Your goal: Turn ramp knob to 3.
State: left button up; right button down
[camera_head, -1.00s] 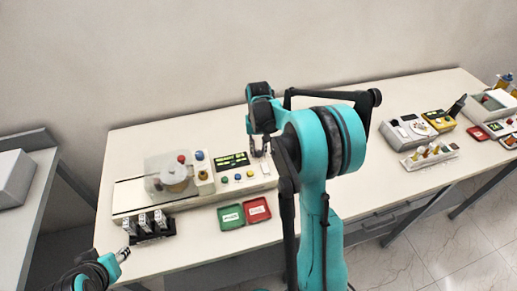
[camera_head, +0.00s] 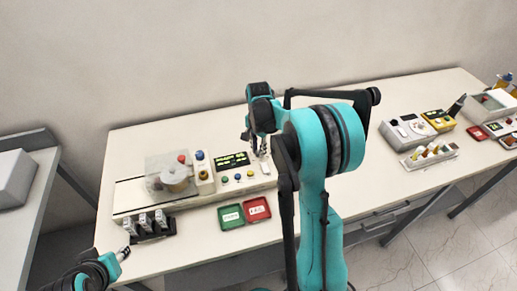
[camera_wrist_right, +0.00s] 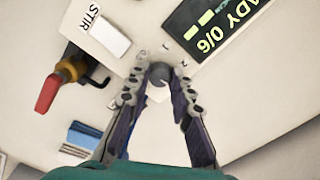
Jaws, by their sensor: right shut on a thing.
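A small dark round knob (camera_wrist_right: 158,73) sits on the white control panel in the right wrist view, with small printed marks around its far side. My right gripper (camera_wrist_right: 157,84) is shut on this knob, one finger on each side. The pointer of the knob and most of its scale are too small or covered to read. In the head view my right gripper (camera_head: 256,149) reaches down at the right end of the machine (camera_head: 128,199), and the knob is hidden there. My left gripper (camera_head: 124,252) is at the lower left, apart from everything; its jaw opening is unclear.
A display (camera_wrist_right: 214,22) reading "READY 0/6" and a "STIR" label (camera_wrist_right: 95,30) flank the knob. A red-handled yellow part (camera_wrist_right: 60,82) is near the left finger. Green (camera_head: 231,217) and red (camera_head: 257,209) trays lie in front. A rack of vials (camera_head: 150,226) stands left.

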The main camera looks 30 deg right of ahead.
aim_at(258, 151)
jog(key=shift+m, duration=0.6)
jog(key=c, duration=1.3)
grip_release()
jog(key=shift+r, duration=0.1)
notch_tip(258, 151, up, 12)
jog(key=shift+f, duration=0.1)
